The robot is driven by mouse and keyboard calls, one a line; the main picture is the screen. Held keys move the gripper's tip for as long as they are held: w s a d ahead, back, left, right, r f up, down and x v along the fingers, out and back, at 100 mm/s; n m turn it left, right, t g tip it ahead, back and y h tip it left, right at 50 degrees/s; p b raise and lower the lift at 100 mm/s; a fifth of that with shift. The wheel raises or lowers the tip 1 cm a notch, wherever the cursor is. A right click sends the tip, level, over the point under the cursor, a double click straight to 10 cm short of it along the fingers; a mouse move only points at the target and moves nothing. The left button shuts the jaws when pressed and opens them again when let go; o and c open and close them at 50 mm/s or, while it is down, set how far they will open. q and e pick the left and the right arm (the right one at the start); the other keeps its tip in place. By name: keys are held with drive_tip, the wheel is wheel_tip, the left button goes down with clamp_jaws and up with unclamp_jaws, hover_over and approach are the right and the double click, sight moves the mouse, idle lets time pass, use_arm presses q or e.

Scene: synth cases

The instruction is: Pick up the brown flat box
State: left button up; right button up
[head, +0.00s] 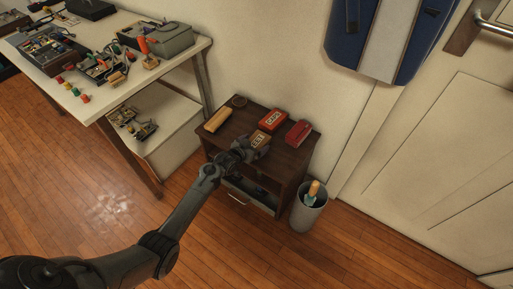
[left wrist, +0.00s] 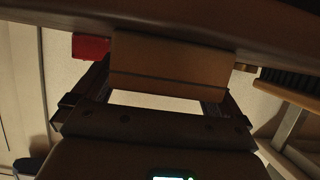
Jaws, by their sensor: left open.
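The brown flat box (head: 260,139), with a pale label, lies on the dark brown cabinet (head: 222,140) near its front edge. My left gripper (head: 252,151) is at the box's near side, with its jaws open. In the left wrist view the brown box (left wrist: 170,62) fills the space between the two finger tips, one on each side. I cannot tell whether the fingers touch it. The gripper hides part of the box's near side in the head view. My right gripper is not in view.
A grey bin (head: 308,213) stands right of the cabinet. A cluttered white table (head: 105,95) is at the left.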

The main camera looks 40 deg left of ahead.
use_arm(q)
drive_tip(key=shift+a, duration=0.1)
drive_tip(key=c, duration=0.9)
drive_tip(key=shift+c, duration=0.3)
drive_tip(key=shift+r, duration=0.1)
